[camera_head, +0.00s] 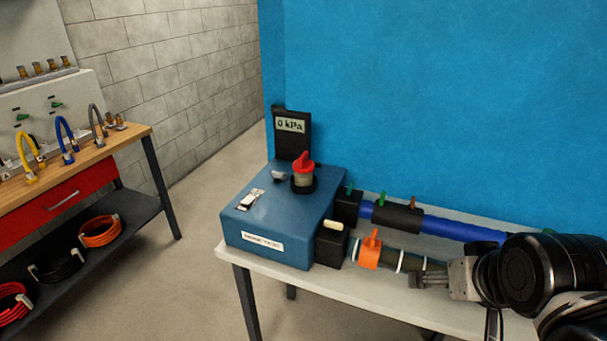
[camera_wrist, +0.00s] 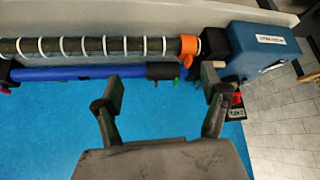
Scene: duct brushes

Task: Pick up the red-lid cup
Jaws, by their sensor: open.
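The red-lid cup (camera_head: 303,174) stands upright on top of the blue box (camera_head: 285,218) in the head view. It has a pale body in a dark ring and a red lid with a raised grip. In the wrist view a bit of red (camera_wrist: 237,99) shows behind the right finger, at the blue box's edge; I cannot tell if it is the lid. My gripper (camera_head: 425,280) is well right of the cup in the head view, by the hoses. In the wrist view my gripper (camera_wrist: 159,78) has its fingers wide apart with nothing held between them.
A black gauge (camera_head: 292,130) reading "0 kPa" stands behind the cup. A blue hose (camera_head: 460,227) and a dark ribbed hose with an orange valve (camera_head: 371,250) run right from the box along the white table (camera_head: 340,287). A wooden workbench (camera_head: 75,175) is at left.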

